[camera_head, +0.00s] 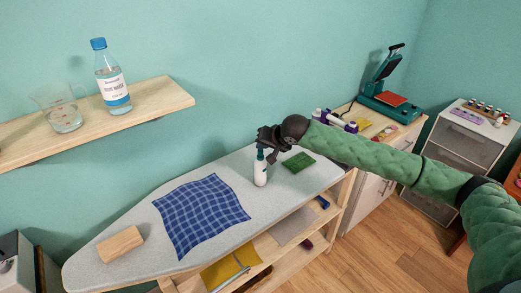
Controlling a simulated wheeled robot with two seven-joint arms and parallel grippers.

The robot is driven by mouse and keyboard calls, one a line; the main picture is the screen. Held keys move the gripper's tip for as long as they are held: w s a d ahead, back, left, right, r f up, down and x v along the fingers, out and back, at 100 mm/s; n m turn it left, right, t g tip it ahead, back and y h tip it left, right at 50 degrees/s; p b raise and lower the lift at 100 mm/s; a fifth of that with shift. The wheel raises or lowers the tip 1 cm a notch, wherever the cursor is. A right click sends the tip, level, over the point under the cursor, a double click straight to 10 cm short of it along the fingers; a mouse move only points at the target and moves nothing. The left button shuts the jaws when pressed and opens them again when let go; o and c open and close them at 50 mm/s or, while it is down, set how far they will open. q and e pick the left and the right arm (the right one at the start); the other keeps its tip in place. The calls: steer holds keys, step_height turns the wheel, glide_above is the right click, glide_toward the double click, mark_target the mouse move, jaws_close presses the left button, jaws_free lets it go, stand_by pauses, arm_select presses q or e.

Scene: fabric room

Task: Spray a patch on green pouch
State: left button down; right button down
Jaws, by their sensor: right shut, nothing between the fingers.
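The green pouch (298,162) lies flat on the grey ironing board, toward its right end. A white spray bottle (260,174) with a dark green top stands upright on the board, just left of the pouch. My right gripper (265,151) is at the bottle's top, which it partly hides. It is shut with nothing between its fingers. I cannot tell whether it touches the bottle. My left gripper is not in view.
A blue checked cloth (202,213) and a wooden block (120,244) lie on the ironing board (110,275). A wall shelf (150,108) holds a jug (62,110) and a water bottle (112,80). A heat press (388,92) stands on the cabinet at the back right.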

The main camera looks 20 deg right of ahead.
steer(key=shift+f, duration=0.45)
stand_by(0.4)
steer(key=shift+p, duration=0.3)
steer(key=shift+r+p, duration=0.4)
steer(key=shift+p, duration=0.15)
steer(key=shift+r, duration=0.1)
steer(key=shift+r+p, duration=2.35)
steer(key=shift+r, duration=0.6)
